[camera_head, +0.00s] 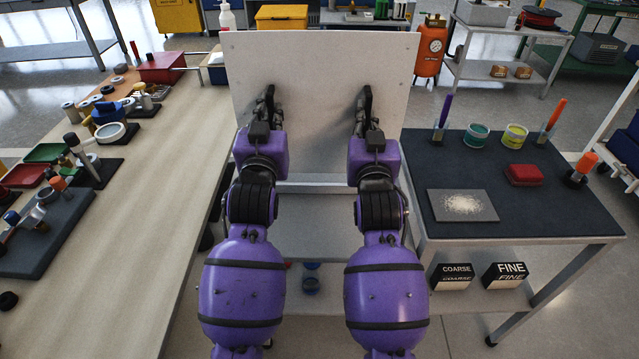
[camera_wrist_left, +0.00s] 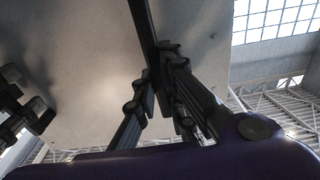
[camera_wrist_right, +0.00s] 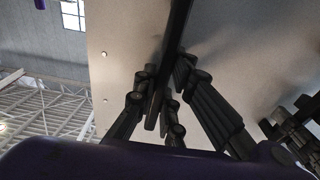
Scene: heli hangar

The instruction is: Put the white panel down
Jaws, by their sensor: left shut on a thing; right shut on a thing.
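The white panel (camera_head: 318,75) stands upright in front of me in the head view, large and flat, with its broad face toward me. My left gripper (camera_head: 268,98) is shut on a dark handle on the left part of this face. My right gripper (camera_head: 364,100) is shut on a matching dark handle on the right part. In the left wrist view the fingers (camera_wrist_left: 158,85) close around the dark bar, with the panel (camera_wrist_left: 90,60) behind. The right wrist view shows the same for the right fingers (camera_wrist_right: 165,85). The panel's lower edge is partly hidden by my arms.
A long bench (camera_head: 150,190) with tools and jars runs along the left. A dark-topped table (camera_head: 520,215) on the right holds tins, a red block and a powdered plate (camera_head: 440,207). A pale low surface (camera_head: 318,238) lies below the panel, between them. An orange tank (camera_head: 431,45) stands behind.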

